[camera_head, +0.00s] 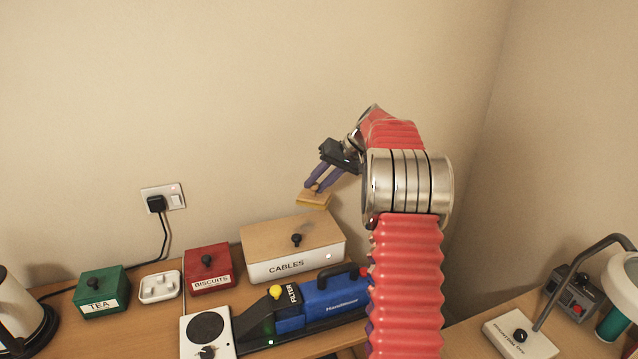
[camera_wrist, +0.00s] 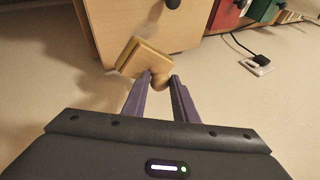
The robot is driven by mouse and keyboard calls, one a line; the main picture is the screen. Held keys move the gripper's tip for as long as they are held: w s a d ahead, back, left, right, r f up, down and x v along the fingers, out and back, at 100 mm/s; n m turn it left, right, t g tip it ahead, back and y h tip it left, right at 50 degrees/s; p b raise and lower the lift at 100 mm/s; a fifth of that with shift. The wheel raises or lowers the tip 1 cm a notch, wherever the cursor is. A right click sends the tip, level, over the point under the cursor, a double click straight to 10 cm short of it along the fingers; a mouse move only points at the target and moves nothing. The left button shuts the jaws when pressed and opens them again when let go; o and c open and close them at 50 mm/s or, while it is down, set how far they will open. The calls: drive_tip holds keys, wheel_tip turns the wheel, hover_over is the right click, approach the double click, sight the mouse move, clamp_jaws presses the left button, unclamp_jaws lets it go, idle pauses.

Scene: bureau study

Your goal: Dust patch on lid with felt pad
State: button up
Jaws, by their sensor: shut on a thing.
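My gripper (camera_head: 320,186) is shut on the knob of a felt pad (camera_head: 314,199), a small wooden block with a yellowish underside. In the wrist view the purple fingers of my gripper (camera_wrist: 160,82) pinch the round knob, and the pad (camera_wrist: 142,58) sits tilted beyond them. The pad is in the air above the back right part of the wooden lid (camera_head: 275,233) of the white CABLES box (camera_head: 299,265). The lid has a black knob (camera_head: 296,239) and also fills the top of the wrist view (camera_wrist: 190,32). A faint greyish streak (camera_wrist: 153,13) shows there, possibly the dust patch.
A red BISCUITS box (camera_head: 208,270), a white tray (camera_head: 160,287) and a green TEA box (camera_head: 102,292) stand to the left. A blue handheld blower (camera_head: 330,295) lies in front of the CABLES box. The wall (camera_head: 250,100) is close behind.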

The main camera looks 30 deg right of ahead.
sight(306, 207)
drive_tip(key=shift+f, duration=0.1)
idle(0.3)
drive_tip(key=shift+f, duration=2.9)
drive_tip(key=shift+f, duration=0.9)
drive_tip(key=shift+a, duration=0.1)
drive_tip(key=shift+w+a, duration=0.25)
drive_tip(key=shift+a, duration=0.7)
drive_tip(key=shift+w+a, duration=0.25)
drive_tip(key=shift+a, duration=0.65)
drive_tip(key=shift+w+a, duration=0.25)
drive_tip(key=shift+a, duration=0.7)
drive_tip(key=shift+w+a, duration=0.2)
drive_tip(key=shift+a, duration=0.7)
drive_tip(key=shift+d, duration=0.15)
